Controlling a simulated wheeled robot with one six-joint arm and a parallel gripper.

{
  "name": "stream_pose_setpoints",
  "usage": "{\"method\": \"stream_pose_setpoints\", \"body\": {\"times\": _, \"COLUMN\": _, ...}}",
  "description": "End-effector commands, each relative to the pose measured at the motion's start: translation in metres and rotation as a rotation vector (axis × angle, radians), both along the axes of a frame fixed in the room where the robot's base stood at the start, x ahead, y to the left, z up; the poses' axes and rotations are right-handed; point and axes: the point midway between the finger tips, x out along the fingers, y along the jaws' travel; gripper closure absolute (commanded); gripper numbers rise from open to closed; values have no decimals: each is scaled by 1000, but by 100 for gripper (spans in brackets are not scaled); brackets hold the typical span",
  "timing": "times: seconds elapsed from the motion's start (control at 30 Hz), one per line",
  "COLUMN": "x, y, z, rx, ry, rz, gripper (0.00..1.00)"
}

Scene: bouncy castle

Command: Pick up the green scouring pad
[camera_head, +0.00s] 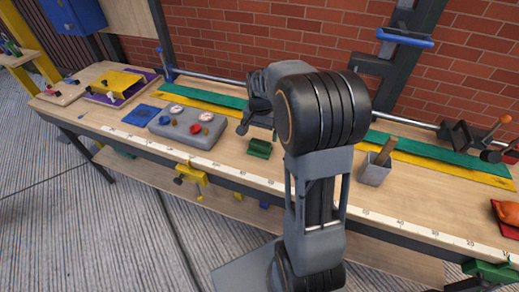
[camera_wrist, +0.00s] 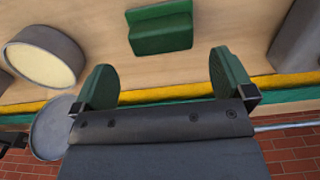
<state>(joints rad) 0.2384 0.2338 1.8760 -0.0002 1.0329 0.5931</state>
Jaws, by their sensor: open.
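A small green block-shaped thing (camera_head: 260,148), which I take for the green scouring pad, rests on the wooden workbench (camera_head: 232,163), right of the grey gauge panel. In the wrist view the green pad (camera_wrist: 160,27) is near the top centre, in full sight, with a darker top band. My gripper (camera_wrist: 165,85) is open and empty. Its two green-padded fingers stand apart, and the pad lies beyond their tips, not between them. In the head view my own arm covers the middle of the bench, and I cannot make out the fingertips.
The grey gauge panel (camera_head: 187,128) is left of the pad, with a blue mat (camera_head: 142,115) farther left. A grey holder (camera_head: 375,170) stands to the right. In the wrist view a grey cylinder with a cream face (camera_wrist: 45,58) is at left. Bare wood surrounds the pad.

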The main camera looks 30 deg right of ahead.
Motion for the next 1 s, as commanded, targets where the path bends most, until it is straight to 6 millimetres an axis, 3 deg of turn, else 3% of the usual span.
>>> {"method": "stream_pose_setpoints", "body": {"times": 0.1, "x": 0, "y": 0, "z": -15, "rx": 0, "ry": 1, "rz": 2, "gripper": 0}}
{"method": "stream_pose_setpoints", "body": {"times": 0.37, "x": 0, "y": 1, "z": -29, "rx": 1, "ry": 1, "rz": 3, "gripper": 0}}
{"method": "stream_pose_setpoints", "body": {"times": 0.7, "x": 1, "y": 2, "z": -71, "rx": 1, "ry": 1, "rz": 3, "gripper": 0}}
{"method": "stream_pose_setpoints", "body": {"times": 1.0, "x": 1, "y": 1, "z": -76, "rx": 0, "ry": -1, "rz": 3, "gripper": 0}}
